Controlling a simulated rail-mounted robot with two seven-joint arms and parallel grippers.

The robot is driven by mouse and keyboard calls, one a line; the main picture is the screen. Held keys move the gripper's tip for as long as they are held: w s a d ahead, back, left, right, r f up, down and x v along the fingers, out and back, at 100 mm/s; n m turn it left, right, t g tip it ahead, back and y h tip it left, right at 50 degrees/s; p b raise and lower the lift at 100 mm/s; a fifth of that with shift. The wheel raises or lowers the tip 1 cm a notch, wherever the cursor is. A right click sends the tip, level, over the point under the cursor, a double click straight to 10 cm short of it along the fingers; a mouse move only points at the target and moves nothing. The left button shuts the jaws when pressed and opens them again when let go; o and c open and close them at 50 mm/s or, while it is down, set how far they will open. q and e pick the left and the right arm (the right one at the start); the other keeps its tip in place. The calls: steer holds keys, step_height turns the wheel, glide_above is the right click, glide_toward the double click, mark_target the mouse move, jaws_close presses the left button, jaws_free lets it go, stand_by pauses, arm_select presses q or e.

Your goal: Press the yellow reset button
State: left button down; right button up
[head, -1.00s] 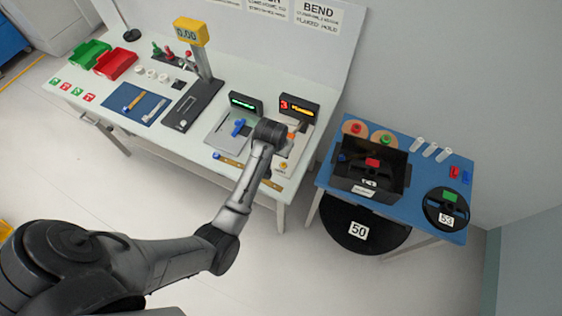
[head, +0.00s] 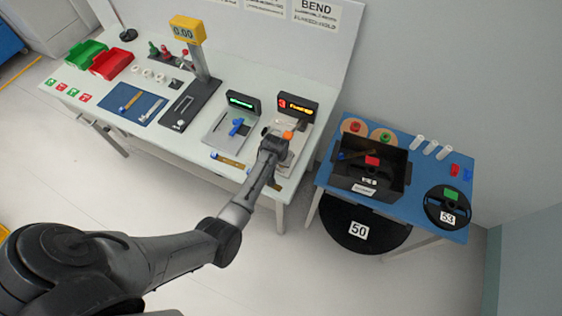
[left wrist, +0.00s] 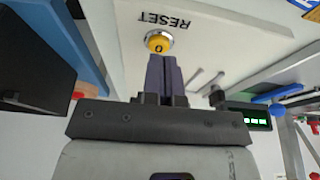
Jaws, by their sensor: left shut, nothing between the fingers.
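The round yellow reset button (left wrist: 158,41) sits on a pale panel in the left wrist view, beside the printed word RESET (left wrist: 162,21). My left gripper (left wrist: 163,58) is shut and empty, with its dark fingertips right at the button's near edge. I cannot tell whether they touch it. In the head view my left arm's dark end is over the right station of the white bench, and the button is hidden there. My right gripper is not in view.
A display with a red 3 (head: 297,107) and an orange knob (head: 288,134) stand close to my left arm's end. A station with a blue part (head: 237,127) is to its left. A blue table (head: 410,197) with a black bin (head: 340,178) is to the right.

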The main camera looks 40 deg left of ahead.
arm_select(q)
steer(key=shift+f, duration=0.65)
steer(key=shift+f, duration=0.1)
